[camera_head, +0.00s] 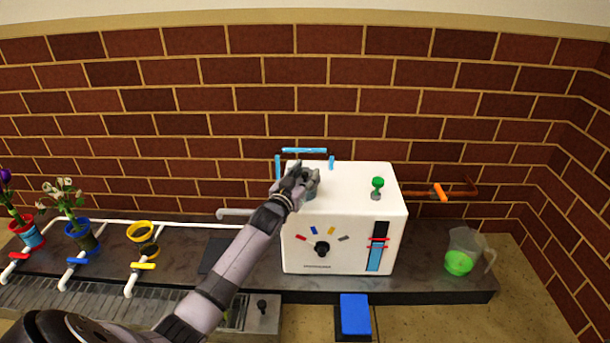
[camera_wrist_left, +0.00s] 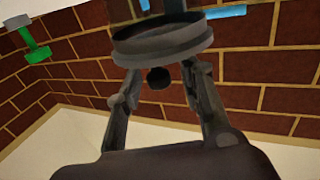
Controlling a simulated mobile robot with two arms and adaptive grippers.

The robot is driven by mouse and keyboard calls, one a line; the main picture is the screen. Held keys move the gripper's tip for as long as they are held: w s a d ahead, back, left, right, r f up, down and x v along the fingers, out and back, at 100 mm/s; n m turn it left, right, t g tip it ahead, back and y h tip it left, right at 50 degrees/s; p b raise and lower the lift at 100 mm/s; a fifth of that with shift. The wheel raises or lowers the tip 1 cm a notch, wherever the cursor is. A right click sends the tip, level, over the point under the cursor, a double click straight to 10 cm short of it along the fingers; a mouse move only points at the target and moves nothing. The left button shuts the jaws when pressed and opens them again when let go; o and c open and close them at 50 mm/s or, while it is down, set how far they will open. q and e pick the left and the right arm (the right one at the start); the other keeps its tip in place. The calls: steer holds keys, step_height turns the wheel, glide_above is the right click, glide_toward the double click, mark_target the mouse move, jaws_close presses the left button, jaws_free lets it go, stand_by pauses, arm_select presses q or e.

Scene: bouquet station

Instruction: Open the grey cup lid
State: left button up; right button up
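My left gripper (camera_head: 303,180) is at the top left of the white machine (camera_head: 345,187), right over a small grey cup (camera_head: 311,195) that it mostly hides. In the left wrist view, which looks upside down, a dark grey round lid (camera_wrist_left: 160,42) with a small ball-shaped knob (camera_wrist_left: 158,78) sits at the fingertips. The left gripper's two fingers (camera_wrist_left: 160,80) are spread, one on each side of the knob, with a gap to it. Whether the fingertips touch the lid's rim is unclear. My right gripper is not in view.
A green-topped lever (camera_head: 377,187) stands on the machine's right top. A blue pipe (camera_head: 304,150) rises behind the cup. A jug with green liquid (camera_head: 460,260) stands at the right. Flower pots (camera_head: 80,235) and pipes line the left. The brick wall is close behind.

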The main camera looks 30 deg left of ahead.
arm_select(q)
jaws_close()
stand_by(0.3)
stand_by(0.5)
